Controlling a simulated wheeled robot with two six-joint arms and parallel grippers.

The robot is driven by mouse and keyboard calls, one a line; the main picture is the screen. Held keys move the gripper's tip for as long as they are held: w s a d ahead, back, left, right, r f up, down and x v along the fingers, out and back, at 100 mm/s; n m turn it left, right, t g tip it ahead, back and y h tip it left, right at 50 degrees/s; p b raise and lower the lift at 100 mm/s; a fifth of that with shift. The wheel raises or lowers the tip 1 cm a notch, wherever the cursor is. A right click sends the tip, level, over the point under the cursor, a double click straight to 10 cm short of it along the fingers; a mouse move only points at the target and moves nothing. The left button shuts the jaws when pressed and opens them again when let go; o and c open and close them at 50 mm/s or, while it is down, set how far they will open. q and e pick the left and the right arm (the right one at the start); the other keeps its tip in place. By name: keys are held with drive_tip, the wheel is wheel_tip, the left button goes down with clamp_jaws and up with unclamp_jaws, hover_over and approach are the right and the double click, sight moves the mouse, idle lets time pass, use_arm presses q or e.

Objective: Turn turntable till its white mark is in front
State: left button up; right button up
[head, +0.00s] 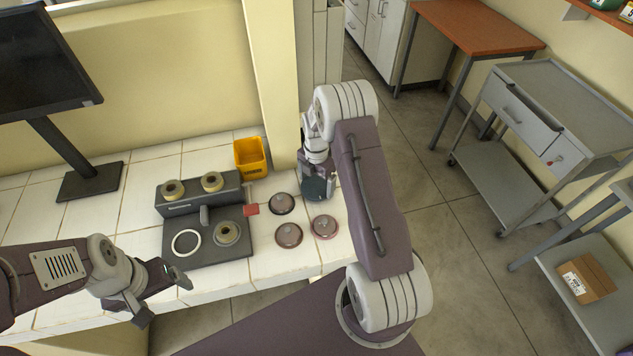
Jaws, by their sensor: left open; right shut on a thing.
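I cannot single out a turntable with a white mark for certain.
Three round lids with knobs, one dark (281,204) and two reddish (288,236), lie right of the stand near a red tab (251,210). A yellow bin (250,158) stands behind. A monitor (40,62) is at left. A grey trolley (550,90) stands far right.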

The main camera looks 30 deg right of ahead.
sight(316, 186)
drive_tip(key=shift+w+r, duration=0.1)
drive_tip(key=o, duration=1.1)
drive_tip(key=shift+c, duration=0.2)
wheel_tip(316, 186, up, 9)
drive_tip(key=b, duration=0.1)
